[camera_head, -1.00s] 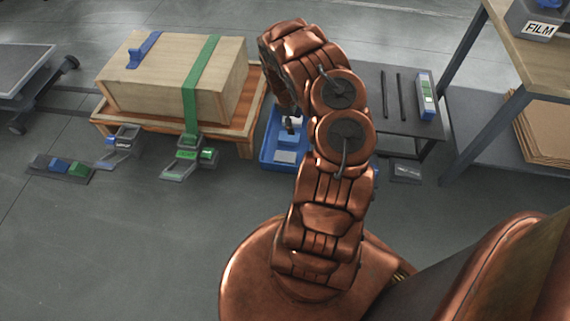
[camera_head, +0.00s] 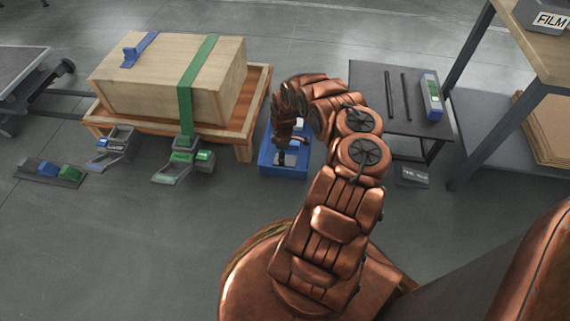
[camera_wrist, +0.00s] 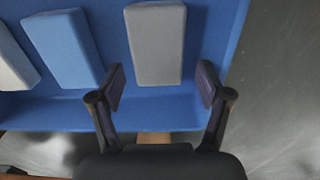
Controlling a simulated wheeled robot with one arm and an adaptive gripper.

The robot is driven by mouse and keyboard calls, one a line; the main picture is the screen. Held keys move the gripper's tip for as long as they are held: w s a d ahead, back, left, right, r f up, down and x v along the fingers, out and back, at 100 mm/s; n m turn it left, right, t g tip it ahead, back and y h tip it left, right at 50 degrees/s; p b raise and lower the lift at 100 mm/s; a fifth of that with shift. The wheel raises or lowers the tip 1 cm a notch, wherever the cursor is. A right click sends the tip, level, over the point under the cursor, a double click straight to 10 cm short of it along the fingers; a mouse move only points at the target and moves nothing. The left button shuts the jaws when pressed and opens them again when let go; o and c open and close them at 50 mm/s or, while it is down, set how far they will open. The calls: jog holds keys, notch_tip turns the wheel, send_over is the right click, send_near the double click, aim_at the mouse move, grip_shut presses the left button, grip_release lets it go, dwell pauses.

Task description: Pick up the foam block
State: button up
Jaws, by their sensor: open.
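In the wrist view, a grey block (camera_wrist: 156,43), a light blue block (camera_wrist: 63,47) and a whitish block (camera_wrist: 12,62) lie apart in a blue bin (camera_wrist: 150,105). I cannot tell from the pictures which one is the foam block. My gripper (camera_wrist: 162,86) is open, its fingers on either side of the near end of the grey block, with nothing between them visibly gripped. In the head view, my gripper (camera_head: 282,156) points down over the blue bin (camera_head: 284,171), and my arm hides part of the bin.
A wooden crate (camera_head: 140,83) with a green strap stands on a pallet (camera_head: 255,100) left of the bin. A dark table (camera_head: 420,120) stands to the right, beside a shelf (camera_head: 480,105). Grey and green holders (camera_head: 183,160) stand on the floor at left.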

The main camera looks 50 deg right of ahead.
jog(key=f+b, duration=0.2)
jog(key=f, duration=0.1)
jog(key=f+b, duration=0.1)
jog(key=shift+s+d+f, duration=0.15)
jog(key=shift+d+f, duration=0.15)
jog(key=shift+f, duration=0.1)
jog(key=c, duration=0.5)
